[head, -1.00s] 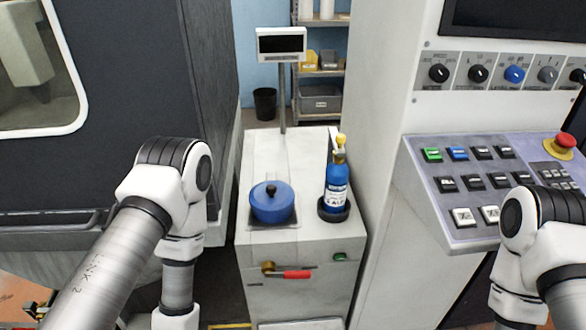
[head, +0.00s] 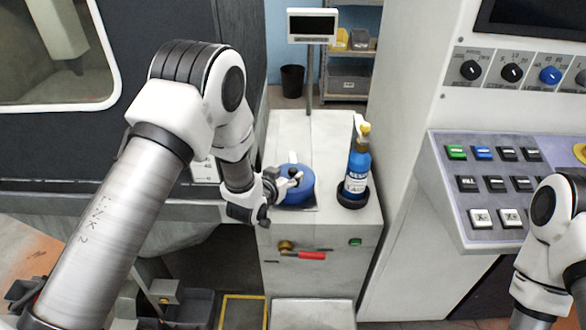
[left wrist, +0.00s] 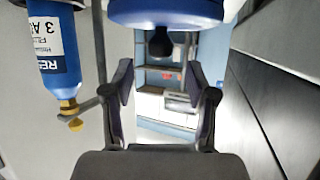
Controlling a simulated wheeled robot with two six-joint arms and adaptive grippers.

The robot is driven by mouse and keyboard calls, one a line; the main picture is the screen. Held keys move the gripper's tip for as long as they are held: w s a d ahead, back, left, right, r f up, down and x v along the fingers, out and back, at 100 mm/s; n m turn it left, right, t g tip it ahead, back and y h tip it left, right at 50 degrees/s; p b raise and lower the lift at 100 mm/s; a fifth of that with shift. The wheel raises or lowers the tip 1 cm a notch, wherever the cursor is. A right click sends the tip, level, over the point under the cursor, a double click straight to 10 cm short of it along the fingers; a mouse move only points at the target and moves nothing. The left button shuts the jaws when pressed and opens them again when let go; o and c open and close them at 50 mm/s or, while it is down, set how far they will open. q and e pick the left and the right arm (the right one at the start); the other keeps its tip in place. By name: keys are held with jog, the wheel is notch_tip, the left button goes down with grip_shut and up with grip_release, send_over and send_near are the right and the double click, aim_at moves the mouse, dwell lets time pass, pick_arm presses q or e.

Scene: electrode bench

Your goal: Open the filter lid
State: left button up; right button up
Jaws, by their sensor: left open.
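The round blue filter lid (head: 306,187) sits on the white bench cabinet and is partly hidden by my left gripper (head: 284,180). My left gripper is open at the lid's left side in the head view, with its fingertips near the lid's top. In the left wrist view, which is upside down, the lid (left wrist: 165,14) is at the top edge with its black knob (left wrist: 160,45) pointing down. There the open fingers (left wrist: 160,88) stand to either side of the knob's line, with nothing between them. Whether they touch the lid is not clear. My right gripper is out of view.
A blue bottle with a yellow top (head: 357,168) stands in a dark holder close right of the lid; it also shows in the left wrist view (left wrist: 55,50). A display on a post (head: 312,26) rises behind. A red-handled valve (head: 311,255) is on the cabinet front.

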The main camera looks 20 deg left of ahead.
aim_at(292, 171)
pick_arm(q)
jog(key=x, duration=0.5)
jog(key=shift+f+p, duration=0.1)
jog(key=shift+p, duration=0.2)
grip_shut()
